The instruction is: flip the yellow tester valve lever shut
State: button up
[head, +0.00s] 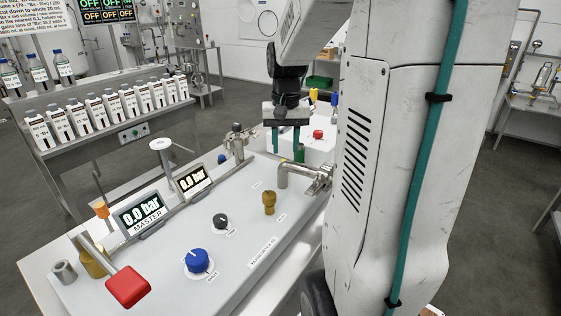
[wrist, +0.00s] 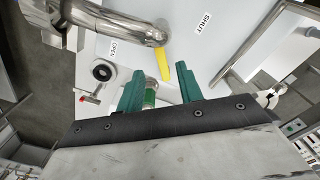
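The yellow lever (wrist: 163,64) shows in the wrist view as a short bar beside the end of a bent chrome pipe (wrist: 150,33). An OPEN label (wrist: 113,48) lies to its left and a SHUT label (wrist: 206,21) to its upper right. My gripper (wrist: 160,70) is open, with its two green fingers apart and the lever's free end in view between the tips. I cannot tell whether they touch it. In the head view my gripper (head: 286,138) points down over the far end of the bench; the lever is not clear there.
A green cylinder (wrist: 150,97) shows between my fingers. In the head view, a brass fitting (head: 269,202), a chrome tap (head: 297,171), a blue knob (head: 198,262) and a red-handled lever (head: 128,286) stand on the grey panel. A bottle rack (head: 120,112) stands at the left.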

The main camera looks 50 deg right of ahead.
notch_tip(320, 180, down, 6)
jog(key=shift+r, duration=0.1)
grip_shut()
